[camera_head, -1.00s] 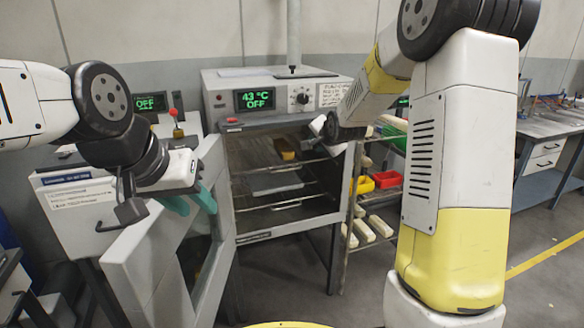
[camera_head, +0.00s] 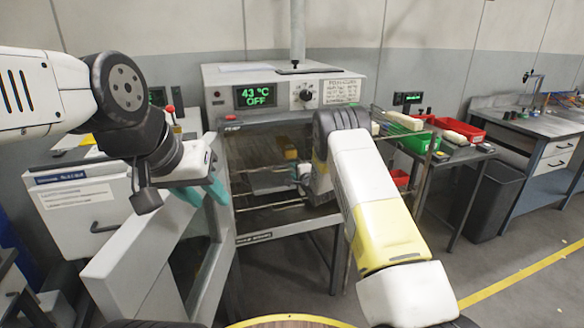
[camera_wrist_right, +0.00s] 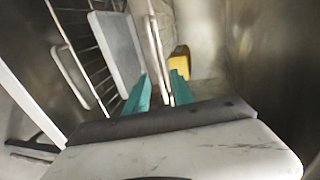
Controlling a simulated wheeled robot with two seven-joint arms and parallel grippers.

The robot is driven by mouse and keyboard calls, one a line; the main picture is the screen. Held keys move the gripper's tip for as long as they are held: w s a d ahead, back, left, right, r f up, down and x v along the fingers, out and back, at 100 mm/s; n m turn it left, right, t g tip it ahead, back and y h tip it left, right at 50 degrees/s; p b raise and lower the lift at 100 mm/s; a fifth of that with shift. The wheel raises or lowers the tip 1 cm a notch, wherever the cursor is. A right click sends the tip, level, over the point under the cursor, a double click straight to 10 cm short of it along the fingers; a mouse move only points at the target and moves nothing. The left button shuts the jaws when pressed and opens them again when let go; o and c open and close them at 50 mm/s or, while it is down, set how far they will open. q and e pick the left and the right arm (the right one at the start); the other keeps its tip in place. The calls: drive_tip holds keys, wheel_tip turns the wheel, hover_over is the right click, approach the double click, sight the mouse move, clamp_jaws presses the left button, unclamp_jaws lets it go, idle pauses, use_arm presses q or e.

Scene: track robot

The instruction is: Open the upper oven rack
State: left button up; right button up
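The oven (camera_head: 287,78) stands in the middle of the head view, its door (camera_head: 125,262) swung open to the left. Inside, the upper rack (camera_head: 262,168) carries a yellow block (camera_head: 290,153); the block also shows in the right wrist view (camera_wrist_right: 180,60). My right gripper (camera_wrist_right: 158,92) is inside the oven, mostly hidden by its arm in the head view. Its teal fingers are apart, with thin rack bars (camera_wrist_right: 156,42) running between or just beyond them; contact is unclear. My left gripper (camera_head: 205,194) hangs by the open door, its teal fingers apart and seemingly empty.
A grey tray (camera_wrist_right: 117,48) lies on a wire rack in the right wrist view. The oven's side walls are close around my right gripper. A shelf with green and red bins (camera_head: 466,128) stands right of the oven, with a dark bin (camera_head: 488,205) beyond.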

drive_tip(key=shift+x, duration=1.9)
clamp_jaws()
